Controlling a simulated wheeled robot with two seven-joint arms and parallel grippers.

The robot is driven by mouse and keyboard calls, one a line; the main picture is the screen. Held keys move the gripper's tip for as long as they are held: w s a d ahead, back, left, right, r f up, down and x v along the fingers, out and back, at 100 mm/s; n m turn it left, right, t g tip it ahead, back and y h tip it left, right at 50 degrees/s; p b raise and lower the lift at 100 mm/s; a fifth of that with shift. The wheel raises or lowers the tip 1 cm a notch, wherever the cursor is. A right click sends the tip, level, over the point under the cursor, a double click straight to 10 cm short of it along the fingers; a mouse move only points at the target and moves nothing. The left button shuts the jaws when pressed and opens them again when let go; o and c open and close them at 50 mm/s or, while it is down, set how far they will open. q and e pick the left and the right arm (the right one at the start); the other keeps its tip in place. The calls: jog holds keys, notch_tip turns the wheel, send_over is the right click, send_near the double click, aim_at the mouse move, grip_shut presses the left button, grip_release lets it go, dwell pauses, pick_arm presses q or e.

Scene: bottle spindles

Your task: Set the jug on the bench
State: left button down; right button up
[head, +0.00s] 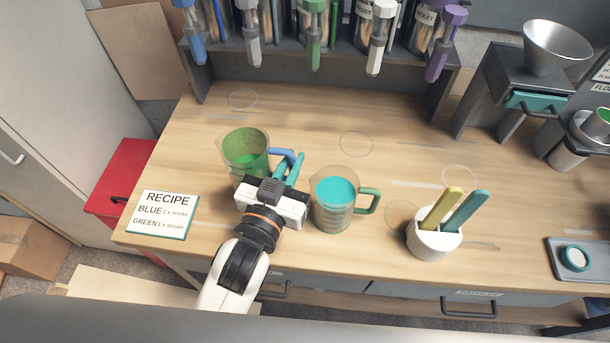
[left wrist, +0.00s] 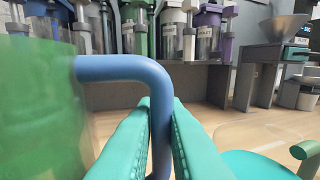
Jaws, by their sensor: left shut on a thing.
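A clear jug with green contents (head: 243,160) and a blue handle (head: 284,154) is at the left of the bench (head: 330,110). My left gripper (head: 289,168) is shut on the blue handle, which runs down between its teal fingers in the left wrist view (left wrist: 160,125). The jug's green side (left wrist: 40,100) fills the left of that view. The jug looks upright; its base is partly hidden by my gripper, and I cannot tell whether it touches the bench. A second jug with teal contents (head: 335,203) and a green handle stands to the right. My right gripper is not in view.
A recipe card (head: 163,214) lies at the bench's left edge. A white holder (head: 434,241) with yellow and teal sticks stands to the right. Bottles with coloured spindles (head: 314,35) hang along the back rack. Bare bench lies between rack and jugs.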

pick_arm(q)
jog(key=f, duration=0.3)
jog(key=shift+w, duration=0.2)
jog(key=shift+f, duration=0.3)
notch_tip(320, 180, down, 3)
jog(key=shift+s+f, duration=0.1)
jog(key=shift+f, duration=0.15)
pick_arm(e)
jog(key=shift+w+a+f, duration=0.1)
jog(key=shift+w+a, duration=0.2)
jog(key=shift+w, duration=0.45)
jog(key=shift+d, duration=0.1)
pick_arm(q)
jog(key=shift+f, duration=0.15)
jog(key=c, duration=1.5)
grip_release()
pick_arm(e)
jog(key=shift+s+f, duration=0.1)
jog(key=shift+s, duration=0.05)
